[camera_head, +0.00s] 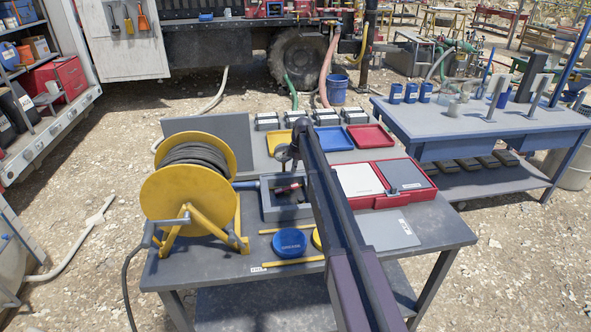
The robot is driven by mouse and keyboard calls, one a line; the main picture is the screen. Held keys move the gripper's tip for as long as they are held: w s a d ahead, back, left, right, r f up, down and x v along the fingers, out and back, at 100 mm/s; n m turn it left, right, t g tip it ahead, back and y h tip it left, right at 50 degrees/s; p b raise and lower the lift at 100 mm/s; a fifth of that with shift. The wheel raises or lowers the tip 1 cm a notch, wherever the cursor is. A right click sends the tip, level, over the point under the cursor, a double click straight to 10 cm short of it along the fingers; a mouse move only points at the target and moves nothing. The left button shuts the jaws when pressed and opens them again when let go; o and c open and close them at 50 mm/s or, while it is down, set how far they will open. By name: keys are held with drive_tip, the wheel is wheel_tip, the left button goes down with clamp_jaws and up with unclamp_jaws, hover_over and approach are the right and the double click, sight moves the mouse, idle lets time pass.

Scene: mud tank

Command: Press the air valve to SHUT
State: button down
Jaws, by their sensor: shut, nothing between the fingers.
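A grey open box (268,212) stands in the middle of the near table, with a blue pipe (245,185) running into its left side. A short red part (288,188) shows inside it, perhaps the air valve's lever. I cannot read a SHUT mark or tell the valve's position. My arm rises from the bottom edge and covers the box's right side. My gripper (294,168) is small and dark at the arm's far end, shut and empty, over the back of the box. The arm partly hides it, and I cannot tell whether it touches the valve.
A yellow hose reel (178,205) stands left of the box. A blue round tin (289,242) and yellow sticks lie in front. A red case (410,196) lies to the right; yellow, blue and red trays stand behind. A blue workbench (480,125) is at right.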

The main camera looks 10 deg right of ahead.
sight(293, 186)
drive_tip(key=f+b, duration=0.2)
drive_tip(key=f, duration=0.1)
drive_tip(key=shift+a+f, duration=0.1)
drive_tip(key=shift+a, duration=0.2)
drive_tip(key=shift+d+f+b, duration=0.25)
drive_tip(key=shift+f+b, duration=0.6)
drive_tip(key=shift+b, duration=0.15)
drive_tip(key=shift+d+f+b, duration=0.25)
drive_tip(key=shift+f+b, duration=0.6)
drive_tip(key=shift+b, duration=0.15)
drive_tip(key=shift+a, duration=0.25)
drive_tip(key=shift+d+f, duration=0.1)
